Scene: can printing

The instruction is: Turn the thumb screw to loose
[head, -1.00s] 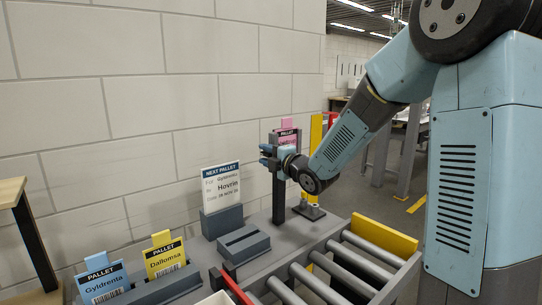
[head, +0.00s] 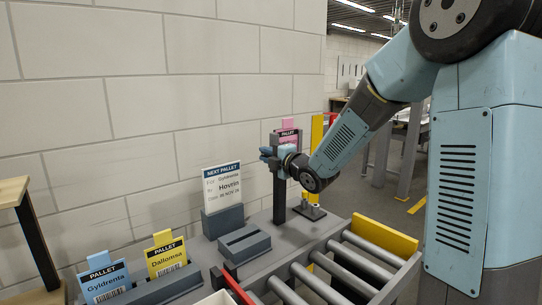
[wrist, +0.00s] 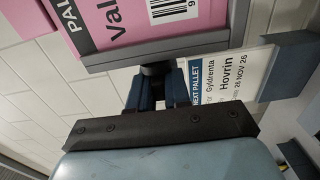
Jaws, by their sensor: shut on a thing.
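My gripper (head: 267,154) is at the head of the dark post (head: 279,196) in the head view. In the wrist view, its two dark blue fingers (wrist: 160,92) are shut on the thumb screw (wrist: 157,70), a small black knob just below the grey card holder (wrist: 150,53). The fingers cover most of the knob, so how far it is turned cannot be seen. The holder carries a pink pallet card (wrist: 130,22), which also shows above my gripper in the head view (head: 287,124).
A "Next pallet" sign (head: 222,187) stands left of the post, before a white block wall. Blue (head: 104,282) and yellow (head: 166,258) pallet cards stand in a rack at front left. A grey slotted block (head: 244,244) and a roller conveyor (head: 320,283) lie in front.

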